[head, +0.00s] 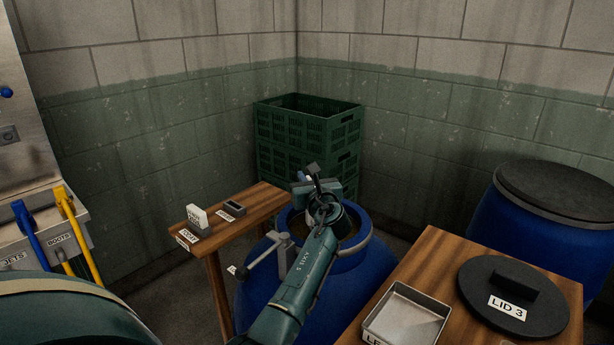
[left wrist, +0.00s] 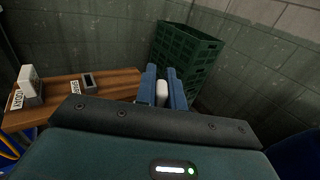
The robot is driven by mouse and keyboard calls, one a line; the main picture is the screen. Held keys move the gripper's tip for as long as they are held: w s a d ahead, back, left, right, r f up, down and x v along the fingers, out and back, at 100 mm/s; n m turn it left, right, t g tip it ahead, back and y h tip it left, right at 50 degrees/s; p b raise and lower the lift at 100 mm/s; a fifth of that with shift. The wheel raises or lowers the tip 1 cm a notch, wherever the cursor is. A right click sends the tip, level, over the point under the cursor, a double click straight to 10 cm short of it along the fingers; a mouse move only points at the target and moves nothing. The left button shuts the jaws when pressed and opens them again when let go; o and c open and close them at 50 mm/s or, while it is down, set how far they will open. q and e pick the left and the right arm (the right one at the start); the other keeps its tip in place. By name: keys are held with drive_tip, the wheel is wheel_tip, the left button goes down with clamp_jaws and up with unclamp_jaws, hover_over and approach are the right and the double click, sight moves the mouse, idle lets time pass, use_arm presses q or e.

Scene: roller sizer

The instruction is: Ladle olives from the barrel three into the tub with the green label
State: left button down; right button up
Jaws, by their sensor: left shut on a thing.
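An open blue barrel (head: 375,280) stands in the middle of the head view, with a grey bracket (head: 282,250) on its rim. My arm hides much of its mouth, and no olives show. My left gripper (head: 314,180) is above the far side of the barrel. In the left wrist view (left wrist: 163,85) its two blue fingers are shut on a pale handle (left wrist: 162,94), which looks like the ladle's. The ladle's bowl is hidden. The tub with the green label is not in view. My right gripper is not in view.
Green crates (head: 307,130) stand in the corner behind the gripper. A narrow wooden bench (head: 235,219) with small labelled items is at the left. At the right are a table (head: 432,262) with a shallow tray (head: 405,318) and LID 3 (head: 512,297), and a closed blue barrel (head: 520,235).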

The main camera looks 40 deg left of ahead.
use_arm(q)
drive_tip(key=shift+f+b, duration=1.35)
drive_tip(key=shift+f, duration=1)
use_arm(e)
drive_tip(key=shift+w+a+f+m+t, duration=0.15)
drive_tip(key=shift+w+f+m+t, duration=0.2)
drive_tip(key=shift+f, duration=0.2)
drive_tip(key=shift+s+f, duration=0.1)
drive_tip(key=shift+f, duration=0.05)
